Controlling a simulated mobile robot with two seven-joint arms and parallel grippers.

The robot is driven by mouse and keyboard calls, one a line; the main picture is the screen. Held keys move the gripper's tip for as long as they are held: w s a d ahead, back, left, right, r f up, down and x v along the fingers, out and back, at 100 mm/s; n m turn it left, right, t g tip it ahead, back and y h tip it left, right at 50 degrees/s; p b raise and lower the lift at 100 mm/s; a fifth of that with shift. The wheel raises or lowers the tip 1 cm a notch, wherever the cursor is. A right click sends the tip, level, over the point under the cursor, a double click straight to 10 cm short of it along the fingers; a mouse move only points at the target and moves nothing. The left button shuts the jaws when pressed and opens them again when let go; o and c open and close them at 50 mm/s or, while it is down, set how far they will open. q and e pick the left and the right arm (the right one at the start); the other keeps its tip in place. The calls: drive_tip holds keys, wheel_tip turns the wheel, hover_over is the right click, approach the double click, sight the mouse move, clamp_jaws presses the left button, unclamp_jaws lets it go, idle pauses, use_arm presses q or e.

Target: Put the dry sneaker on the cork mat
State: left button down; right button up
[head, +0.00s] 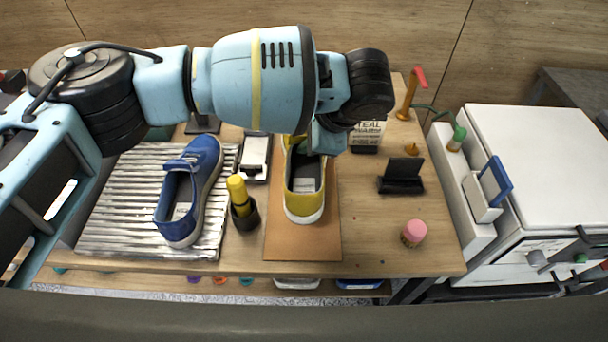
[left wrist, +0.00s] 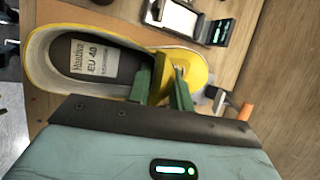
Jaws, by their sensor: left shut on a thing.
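A yellow sneaker (head: 302,203) with a white sole is over the brown cork mat (head: 290,246) in the head view. It looks to be on or just above the mat; I cannot tell if it touches. My left gripper (left wrist: 164,88) is shut on the yellow sneaker (left wrist: 108,62) near its tongue, with green fingers at the opening in the left wrist view. In the head view my left arm hides the sneaker's far end. A blue sneaker (head: 207,165) lies on the ribbed metal tray (head: 112,213) at the left. My right gripper is not in view.
A yellow-capped bottle in a dark holder (head: 241,204) stands close to the left of the mat. A black stand (head: 401,177) and a pink-topped jar (head: 414,233) are at the right. Bare wood lies between the mat and the jar.

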sight(304, 165)
use_arm(q)
drive_tip(key=shift+f, duration=3.8)
drive_tip(key=c, duration=1.3)
unclamp_jaws()
drive_tip(key=shift+o, duration=0.2)
drive_tip(key=shift+r, duration=0.1)
drive_tip(key=v, duration=1.1)
drive_tip(key=shift+d+r, duration=0.2)
drive_tip(key=shift+r, duration=0.15)
drive_tip(key=shift+s, duration=0.15)
